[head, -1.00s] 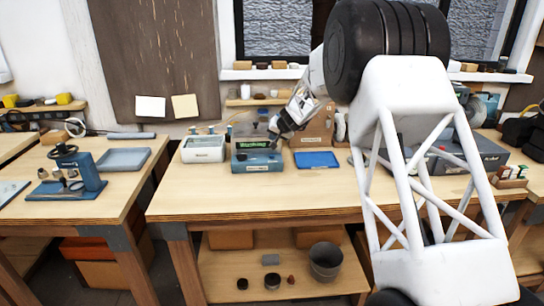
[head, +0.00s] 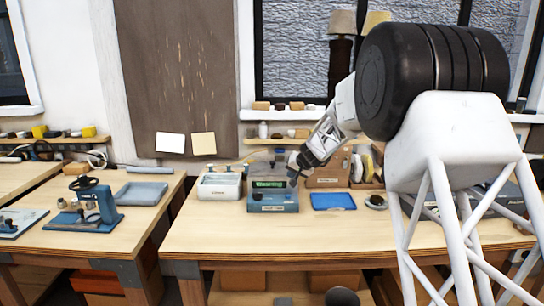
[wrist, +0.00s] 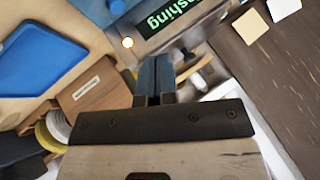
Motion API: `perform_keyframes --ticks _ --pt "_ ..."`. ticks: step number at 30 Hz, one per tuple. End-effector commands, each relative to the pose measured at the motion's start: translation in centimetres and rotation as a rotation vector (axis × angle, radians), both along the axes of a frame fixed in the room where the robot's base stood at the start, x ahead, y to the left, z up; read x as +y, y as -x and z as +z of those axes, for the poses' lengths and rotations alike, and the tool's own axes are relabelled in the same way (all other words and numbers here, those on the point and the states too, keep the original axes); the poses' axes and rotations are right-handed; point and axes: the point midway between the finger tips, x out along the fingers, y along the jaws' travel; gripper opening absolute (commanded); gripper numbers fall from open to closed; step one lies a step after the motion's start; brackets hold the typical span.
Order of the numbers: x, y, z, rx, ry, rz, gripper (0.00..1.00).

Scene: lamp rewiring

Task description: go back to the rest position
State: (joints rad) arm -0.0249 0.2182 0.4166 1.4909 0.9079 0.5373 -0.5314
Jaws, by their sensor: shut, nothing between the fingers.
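My gripper (head: 294,170) is at the lower end of the arm, above and just behind the right side of a blue tester box (head: 273,201) with a lit green display. In the wrist view the two narrow fingers (wrist: 154,66) are together with nothing between them. The tester's display (wrist: 173,14) shows there at the top, its text cut off, near a glowing round light (wrist: 127,43). Whether the fingers touch anything behind the tester is hard to tell, but they appear clear of it.
On the workbench (head: 330,240), a pale box (head: 219,187) stands left of the tester and a blue mat (head: 333,201) lies to its right. A wooden holder (head: 328,172) stands behind. A left table carries a blue press (head: 90,205) and a grey tray (head: 140,193). The bench front is clear.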

Motion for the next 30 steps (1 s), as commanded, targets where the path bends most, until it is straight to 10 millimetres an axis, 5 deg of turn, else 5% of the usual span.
perform_keyframes --ticks 15,30 --pt "-1.5 15.5 7.7 0.078 0.088 0.065 0.0" --pt "-3.6 31.9 11.1 0.167 0.197 0.097 0.0"
